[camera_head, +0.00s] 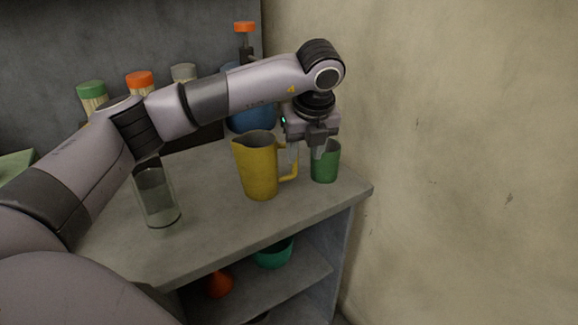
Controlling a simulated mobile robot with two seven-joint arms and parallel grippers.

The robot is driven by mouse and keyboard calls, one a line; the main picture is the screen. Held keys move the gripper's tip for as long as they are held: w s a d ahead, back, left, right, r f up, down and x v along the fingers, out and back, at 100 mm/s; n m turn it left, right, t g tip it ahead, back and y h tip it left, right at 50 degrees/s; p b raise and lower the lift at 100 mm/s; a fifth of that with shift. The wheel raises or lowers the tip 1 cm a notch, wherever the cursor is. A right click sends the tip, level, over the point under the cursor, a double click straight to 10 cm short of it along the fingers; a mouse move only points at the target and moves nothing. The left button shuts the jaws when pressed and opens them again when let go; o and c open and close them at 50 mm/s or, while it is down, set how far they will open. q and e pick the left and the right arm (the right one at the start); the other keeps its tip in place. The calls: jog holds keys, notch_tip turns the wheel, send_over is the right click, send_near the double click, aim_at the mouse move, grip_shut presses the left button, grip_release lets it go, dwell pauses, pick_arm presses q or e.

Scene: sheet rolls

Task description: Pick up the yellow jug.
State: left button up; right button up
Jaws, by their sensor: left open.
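The yellow jug (257,168) stands upright on the grey counter, its handle turned to the right. My left gripper (307,153) points down from above at the jug's handle side, between the jug and a green cup (326,165). The gripper is open, with nothing seen held in it. One finger is near the top of the handle, and I cannot tell if it touches. The other finger is in front of the green cup's rim. My right gripper does not show.
A clear glass (157,198) stands left of the jug on the counter (215,235). Jars with green, orange and grey lids and a blue container (252,117) stand behind my arm. A wall rises at the right. The shelf below holds a teal bowl (273,254) and an orange item (219,285).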

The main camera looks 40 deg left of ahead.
aim_at(296, 175)
pick_arm(q)
jog(key=shift+n+y, duration=0.3)
jog(key=shift+y, duration=0.1)
jog(key=a+f, duration=0.1)
jog(key=w+a+f, duration=0.1)
jog(key=f, duration=0.1)
jog(key=w+a+f, duration=0.1)
jog(key=f, duration=0.1)
jog(key=shift+w+a+f, duration=0.15)
jog(key=shift+a, duration=0.15)
grip_shut()
